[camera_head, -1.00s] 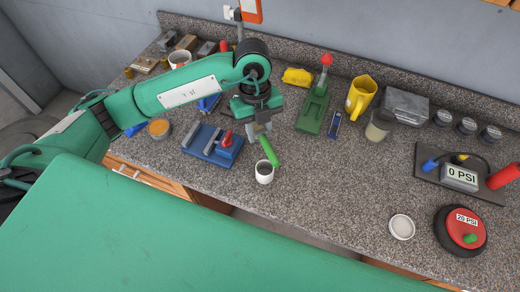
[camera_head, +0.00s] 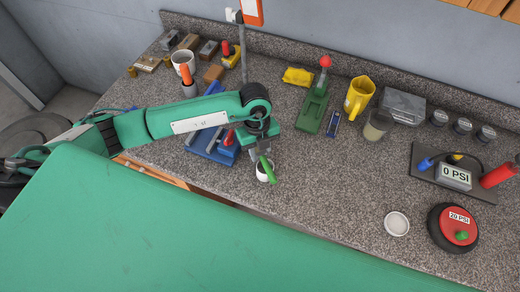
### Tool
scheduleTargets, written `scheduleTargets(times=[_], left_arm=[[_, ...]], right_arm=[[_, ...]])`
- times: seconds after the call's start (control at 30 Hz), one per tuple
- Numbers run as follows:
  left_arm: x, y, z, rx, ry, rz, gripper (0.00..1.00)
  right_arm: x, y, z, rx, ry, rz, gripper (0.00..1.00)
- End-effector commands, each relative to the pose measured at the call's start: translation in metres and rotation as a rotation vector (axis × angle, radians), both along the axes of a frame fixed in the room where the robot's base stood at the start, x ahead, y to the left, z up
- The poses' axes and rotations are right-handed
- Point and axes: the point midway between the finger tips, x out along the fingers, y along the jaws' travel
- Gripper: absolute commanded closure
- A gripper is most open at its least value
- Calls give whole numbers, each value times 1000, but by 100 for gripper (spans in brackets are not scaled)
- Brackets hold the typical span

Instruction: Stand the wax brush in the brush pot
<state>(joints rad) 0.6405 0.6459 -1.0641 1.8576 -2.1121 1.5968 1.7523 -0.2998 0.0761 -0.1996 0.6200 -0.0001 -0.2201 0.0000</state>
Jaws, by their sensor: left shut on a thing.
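My left gripper (camera_head: 258,149) is shut on the green-handled wax brush (camera_head: 267,168) and points down over the counter. The brush is tilted, its green end toward the lower right. A small white cup, which looks like the brush pot (camera_head: 261,178), stands upright on the counter directly below the gripper. The green handle overlaps the cup's mouth in the picture. I cannot tell whether the brush is inside the cup or in front of it. The brush's bristles are not clear to see. My right gripper is not in view.
A blue vise-like fixture (camera_head: 203,150) sits close left of the cup. Behind are a green press (camera_head: 314,108), a yellow jug (camera_head: 359,95) and a glass jar (camera_head: 376,126). A white dish (camera_head: 396,223) and gauge board (camera_head: 424,168) lie right. The counter right of the cup is clear.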

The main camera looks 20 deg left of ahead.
Motion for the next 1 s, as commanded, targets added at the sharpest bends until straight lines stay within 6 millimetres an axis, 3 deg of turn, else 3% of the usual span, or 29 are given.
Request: scheduleTargets(times=[0.3,0.33,0.43,0.7,0.87,1.0], left_arm=[[0,0,-10,0,0,0,92],[0,0,-9,0,0,0,66],[0,0,-8,0,0,0,48],[0,0,-8,0,0,1,48],[0,0,3,1,-1,0,48],[5,3,21,0,-6,1,48]], right_arm=[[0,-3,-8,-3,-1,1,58],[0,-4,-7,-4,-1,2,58],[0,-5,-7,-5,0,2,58],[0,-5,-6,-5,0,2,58],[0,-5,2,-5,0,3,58],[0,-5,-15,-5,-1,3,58]])
